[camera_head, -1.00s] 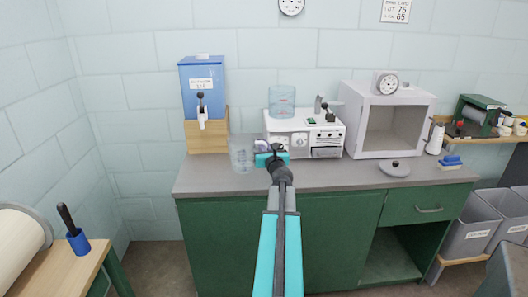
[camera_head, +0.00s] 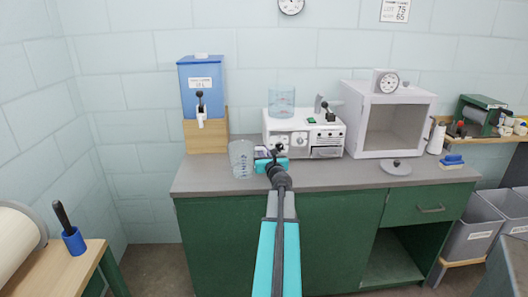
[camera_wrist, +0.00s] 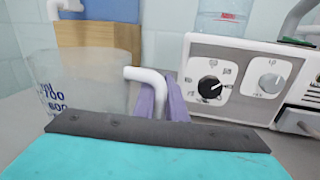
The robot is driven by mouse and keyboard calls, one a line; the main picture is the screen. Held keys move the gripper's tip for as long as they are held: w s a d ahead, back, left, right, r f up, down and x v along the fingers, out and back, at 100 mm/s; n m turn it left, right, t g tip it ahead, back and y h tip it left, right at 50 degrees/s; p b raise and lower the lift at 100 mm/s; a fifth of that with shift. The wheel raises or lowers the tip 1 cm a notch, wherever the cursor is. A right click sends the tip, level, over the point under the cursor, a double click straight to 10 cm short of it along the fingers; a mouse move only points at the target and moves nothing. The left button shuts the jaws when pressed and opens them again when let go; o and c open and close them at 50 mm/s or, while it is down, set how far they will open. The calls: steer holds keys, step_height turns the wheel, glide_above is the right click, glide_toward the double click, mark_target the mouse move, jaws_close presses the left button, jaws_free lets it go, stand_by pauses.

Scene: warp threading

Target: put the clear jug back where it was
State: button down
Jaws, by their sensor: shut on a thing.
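The clear jug (camera_head: 241,158) is at the left part of the grey counter, in front of the wooden stand. In the wrist view the jug (camera_wrist: 85,75) appears at the left, with blue measuring marks and a white handle on its right side. My gripper (camera_head: 262,154) is to the right of the jug. Its purple fingers (camera_wrist: 163,100) are shut on the handle in the wrist view. The jug stands upright. I cannot tell whether its base touches the counter, as my gripper hides its lower part in the wrist view.
A blue dispenser (camera_head: 202,88) with a tap sits on a wooden stand (camera_head: 206,136) behind the jug. A white machine (camera_head: 303,135) with knobs stands close at the right, with a clear container on top. A white open box (camera_head: 390,120) and round lid (camera_head: 395,168) are further right.

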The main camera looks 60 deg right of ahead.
steer(key=shift+f, duration=0.1)
steer(key=c, duration=1.8)
jaws_free()
steer(key=shift+b+v, duration=0.4)
steer(key=shift+v, duration=5.65)
